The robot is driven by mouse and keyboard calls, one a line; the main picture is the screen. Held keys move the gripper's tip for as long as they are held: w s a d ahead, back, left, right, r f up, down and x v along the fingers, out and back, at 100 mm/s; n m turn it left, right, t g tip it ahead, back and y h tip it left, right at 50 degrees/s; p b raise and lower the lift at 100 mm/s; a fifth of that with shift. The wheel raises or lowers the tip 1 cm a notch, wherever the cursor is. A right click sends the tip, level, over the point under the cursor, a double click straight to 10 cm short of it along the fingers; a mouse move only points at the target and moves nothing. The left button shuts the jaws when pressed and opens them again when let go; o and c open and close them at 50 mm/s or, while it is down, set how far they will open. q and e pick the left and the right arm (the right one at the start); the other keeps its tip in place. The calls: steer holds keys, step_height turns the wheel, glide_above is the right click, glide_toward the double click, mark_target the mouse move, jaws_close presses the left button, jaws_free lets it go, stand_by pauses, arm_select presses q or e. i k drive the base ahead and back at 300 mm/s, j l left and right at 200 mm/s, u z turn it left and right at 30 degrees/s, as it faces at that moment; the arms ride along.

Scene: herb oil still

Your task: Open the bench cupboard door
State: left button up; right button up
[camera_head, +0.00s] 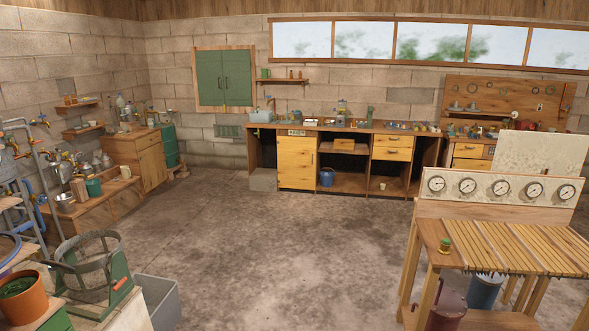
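A long wooden bench (318,127) stands against the far wall. At its left part is a yellow wooden cupboard door (297,166), flat in line with the bench front and shut. A slim handle seems to show near its right edge, too small to be sure. A small label plate sits at its top. The bench is well across the room, beyond a stretch of open floor. Neither of my grippers shows in the head view.
The concrete floor (260,240) between here and the bench is clear. A slatted table with a gauge panel (500,188) stands at the right. A grey bin (157,300) and a green-framed stand (95,275) are at the near left. A grey block (263,180) sits left of the door.

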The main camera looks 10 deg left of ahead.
mark_target(296, 156)
steer(key=i+u, duration=0.25)
steer(key=i, duration=5.05)
steer(key=i+u, duration=0.1)
steer(key=i, duration=1.45)
steer(key=i+l, duration=0.15)
steer(key=i, duration=1.4)
steer(key=i+l+u, duration=0.15)
steer(key=i+u, duration=0.25)
steer(key=i, duration=0.25)
